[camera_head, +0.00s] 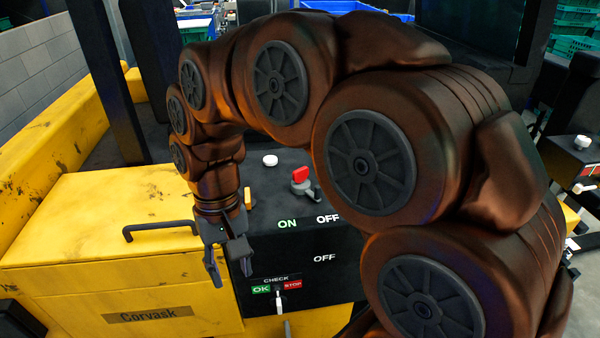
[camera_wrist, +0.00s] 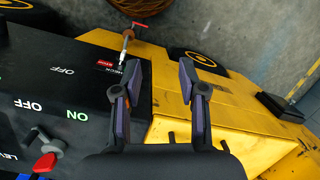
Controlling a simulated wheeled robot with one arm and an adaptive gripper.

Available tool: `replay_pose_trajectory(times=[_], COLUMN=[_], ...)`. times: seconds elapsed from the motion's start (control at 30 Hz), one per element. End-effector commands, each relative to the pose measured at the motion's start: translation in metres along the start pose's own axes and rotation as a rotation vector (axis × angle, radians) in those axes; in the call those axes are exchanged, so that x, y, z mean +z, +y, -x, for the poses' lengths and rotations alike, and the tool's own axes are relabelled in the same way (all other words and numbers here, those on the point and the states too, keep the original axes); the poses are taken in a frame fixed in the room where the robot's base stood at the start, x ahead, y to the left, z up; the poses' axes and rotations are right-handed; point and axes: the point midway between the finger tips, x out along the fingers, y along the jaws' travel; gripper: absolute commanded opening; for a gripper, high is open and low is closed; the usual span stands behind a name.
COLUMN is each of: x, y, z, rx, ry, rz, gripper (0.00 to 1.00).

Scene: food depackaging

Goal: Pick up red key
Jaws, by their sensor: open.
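The red key (camera_head: 300,174) sits on top of the black control panel, on a grey and metallic base, above the ON and OFF labels. It also shows at the lower left of the wrist view (camera_wrist: 45,162). My gripper (camera_head: 229,268) is open and empty. It points down over the seam between the yellow housing and the black panel, to the left of the red key and apart from it. In the wrist view my gripper's two fingers (camera_wrist: 160,75) stand apart with nothing between them.
The black panel (camera_head: 345,283) has a check switch (camera_head: 279,297) on its front. A white button (camera_head: 270,160) and a yellow piece (camera_head: 248,198) stand on top. The yellow housing (camera_head: 90,215) with a black handle (camera_head: 160,227) lies left. Blue and green crates stand behind.

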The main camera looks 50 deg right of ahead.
Motion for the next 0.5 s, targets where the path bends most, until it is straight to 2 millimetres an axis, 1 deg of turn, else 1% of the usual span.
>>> replay_pose_trajectory(times=[0.03, 0.1, 0.17, 0.2, 0.27, 0.3, 0.37, 0.4, 0.47, 0.5], x=[-0.018, -0.037, -0.055, -0.067, -0.084, -0.095, -0.112, -0.123, -0.138, -0.148], y=[0.002, 0.006, 0.011, 0.016, 0.025, 0.032, 0.043, 0.052, 0.067, 0.078], z=[0.012, 0.027, 0.037, 0.045, 0.053, 0.06, 0.068, 0.073, 0.08, 0.084], rx=[-0.021, -0.049, -0.069, -0.085, -0.108, -0.122, -0.144, -0.161, -0.181, -0.195], ry=[-0.002, -0.005, -0.012, -0.009, -0.019, -0.021, -0.028, -0.029, -0.039, -0.044], rz=[-0.05, -0.118, -0.18, -0.223, -0.288, -0.334, -0.403, -0.452, -0.525, -0.576], gripper=[0.42, 0.42, 0.42, 0.42, 0.42, 0.42, 0.42, 0.42, 0.42, 0.42])
